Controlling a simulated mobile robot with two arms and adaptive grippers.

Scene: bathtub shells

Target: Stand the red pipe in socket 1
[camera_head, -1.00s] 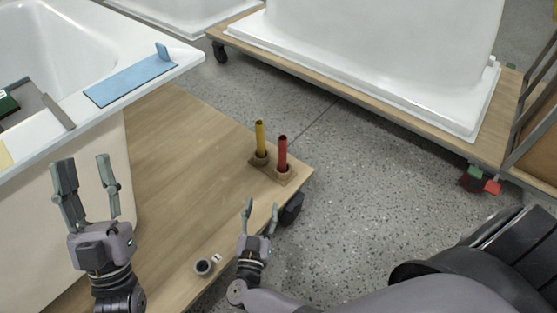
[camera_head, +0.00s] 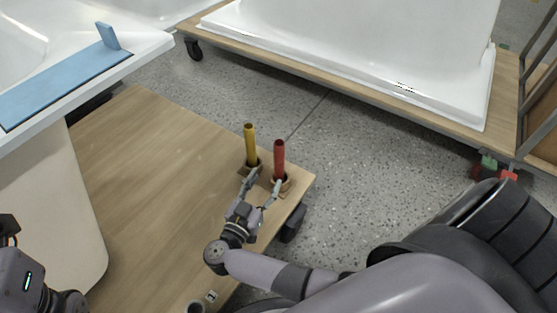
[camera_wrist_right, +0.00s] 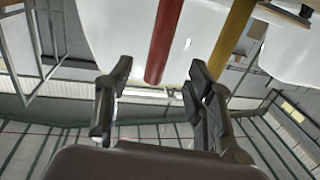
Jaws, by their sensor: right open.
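I cannot read any socket numbers. My right gripper (camera_head: 263,182) is open, with its fingertips close in front of the red pipe's lower part. In the right wrist view, the red pipe (camera_wrist_right: 163,42) ends between and beyond the open fingers (camera_wrist_right: 158,72), and the yellow pipe (camera_wrist_right: 232,38) is to the right. My left gripper (camera_head: 8,232) is cut off at the lower left.
The wooden platform (camera_head: 150,150) is mostly bare. A bathtub with a blue board (camera_head: 65,85) is at the left. Another tub on a wheeled wooden base (camera_head: 350,90) is at the back. A small ring-like part (camera_head: 195,307) lies at the bottom edge.

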